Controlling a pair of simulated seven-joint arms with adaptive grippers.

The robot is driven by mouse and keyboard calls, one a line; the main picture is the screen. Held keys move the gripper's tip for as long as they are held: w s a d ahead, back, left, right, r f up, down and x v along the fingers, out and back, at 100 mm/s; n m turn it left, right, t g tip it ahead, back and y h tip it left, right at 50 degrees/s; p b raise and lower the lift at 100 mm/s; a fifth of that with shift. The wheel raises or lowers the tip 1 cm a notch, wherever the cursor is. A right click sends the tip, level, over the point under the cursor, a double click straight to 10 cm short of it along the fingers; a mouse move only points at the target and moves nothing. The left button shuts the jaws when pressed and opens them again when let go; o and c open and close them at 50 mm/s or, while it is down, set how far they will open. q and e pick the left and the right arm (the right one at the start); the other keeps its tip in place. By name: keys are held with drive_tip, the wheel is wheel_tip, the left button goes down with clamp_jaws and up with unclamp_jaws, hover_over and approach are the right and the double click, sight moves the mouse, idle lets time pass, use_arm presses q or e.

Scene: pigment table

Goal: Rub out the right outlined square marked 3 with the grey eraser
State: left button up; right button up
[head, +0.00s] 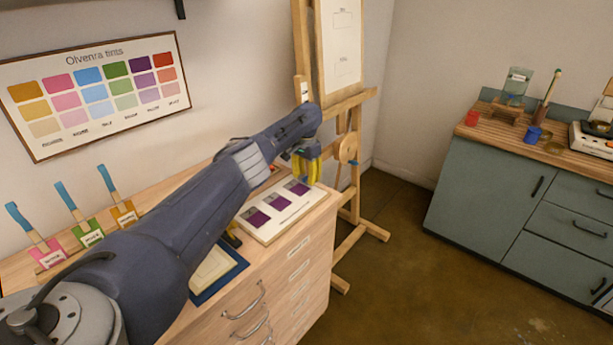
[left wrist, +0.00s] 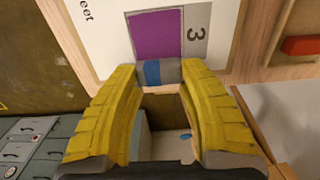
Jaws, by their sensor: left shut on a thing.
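My left gripper (head: 307,168) has yellow fingers and hangs over the far end of the white sheet (head: 268,226) on the dresser top. In the left wrist view its fingertips are shut on the grey eraser (left wrist: 152,73), which has a blue band. The square marked 3 (left wrist: 157,36) is purple with a grey strip along two sides, the figure 3 in the strip. The eraser is at the square's near edge; I cannot tell if it touches the sheet. In the head view the far purple square (head: 297,187) is just below the fingers. My right gripper is not in view.
Two more purple squares (head: 278,201) lie along the sheet. An easel (head: 345,195) stands just past the dresser. A red object (left wrist: 302,46) is beside the sheet.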

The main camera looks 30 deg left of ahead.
sight(302, 188)
use_arm(q)
drive_tip(key=shift+f, duration=0.9)
idle(0.7)
drive_tip(key=shift+s+a, duration=0.15)
drive_tip(key=shift+s, duration=0.7)
drive_tip(key=shift+s+r, duration=0.1)
drive_tip(key=shift+s, duration=0.45)
drive_tip(key=shift+s+a, duration=0.15)
drive_tip(key=shift+s, duration=0.55)
drive_tip(key=shift+s+a, duration=0.1)
drive_tip(key=shift+s, duration=0.55)
drive_tip(key=shift+w, duration=0.1)
drive_tip(key=shift+w+d, duration=0.25)
drive_tip(key=shift+w, duration=1)
drive_tip(key=shift+w, duration=0.1)
